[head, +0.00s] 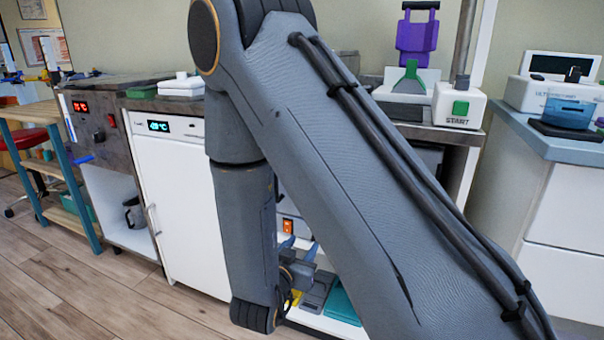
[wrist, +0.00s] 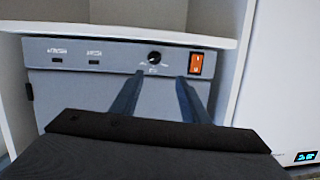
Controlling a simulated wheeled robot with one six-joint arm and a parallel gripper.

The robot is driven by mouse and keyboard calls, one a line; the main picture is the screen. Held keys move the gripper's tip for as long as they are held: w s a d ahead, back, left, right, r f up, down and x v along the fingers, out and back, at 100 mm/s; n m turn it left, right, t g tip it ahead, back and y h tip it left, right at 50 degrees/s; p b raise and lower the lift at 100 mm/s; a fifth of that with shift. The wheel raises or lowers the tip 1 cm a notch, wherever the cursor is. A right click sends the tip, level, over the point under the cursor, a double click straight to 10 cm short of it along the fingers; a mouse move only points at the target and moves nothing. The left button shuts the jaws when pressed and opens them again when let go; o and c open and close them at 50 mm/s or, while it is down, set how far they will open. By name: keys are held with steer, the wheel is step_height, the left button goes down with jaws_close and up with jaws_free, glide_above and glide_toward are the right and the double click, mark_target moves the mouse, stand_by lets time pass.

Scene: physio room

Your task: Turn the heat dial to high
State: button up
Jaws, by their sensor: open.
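A small black round dial (wrist: 154,57) with a pale mark sits on the grey front panel of a box-shaped unit (wrist: 105,80) in the wrist view. Small print surrounds it, too small to read, so I cannot tell its setting. My gripper (wrist: 159,77) is open and empty, its two blue-grey fingers apart. The dial shows just beyond and between the fingertips, with no visible contact. In the head view my gripper (head: 302,250) is low in front of the unit, partly behind my arm, and the dial is hidden there.
An orange rocker switch (wrist: 196,64) sits close to the right fingertip; it also shows in the head view (head: 288,226). A white shelf edge (wrist: 130,33) runs just above the panel. A white cabinet (head: 178,205) with a lit display stands left of my arm.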

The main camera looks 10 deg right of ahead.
steer(key=s+a+r+n+g+y+p, duration=0.1)
steer(key=s+r+n+g+y+p, duration=0.1)
steer(key=r+p, duration=0.9)
steer(key=s+a+r+n+g+y+p, duration=0.1)
steer(key=s+r+g+y+p, duration=0.3)
steer(key=s+r+p, duration=0.4)
steer(key=shift+s+a+r+n+y+p, duration=0.15)
steer(key=shift+a+r+n+y+p, duration=0.2)
steer(key=shift+r+y+p, duration=1.05)
steer(key=shift+d+r+h+p, duration=0.1)
steer(key=shift+r+h+p, duration=0.35)
steer(key=shift+h+p, duration=0.1)
steer(key=s+d+r+n+g+p, duration=0.1)
steer(key=s+d+r+g+p, duration=0.2)
steer(key=s+r, duration=0.3)
steer(key=s+d+r+n+g+p, duration=0.2)
steer(key=s+d+r+g+p, duration=0.1)
steer(key=s, duration=1.1)
step_height(320, 180, up, 3)
steer(key=shift+d+f+g+p, duration=0.1)
steer(key=shift+d+g+p, duration=0.25)
steer(key=shift+d+g, duration=0.2)
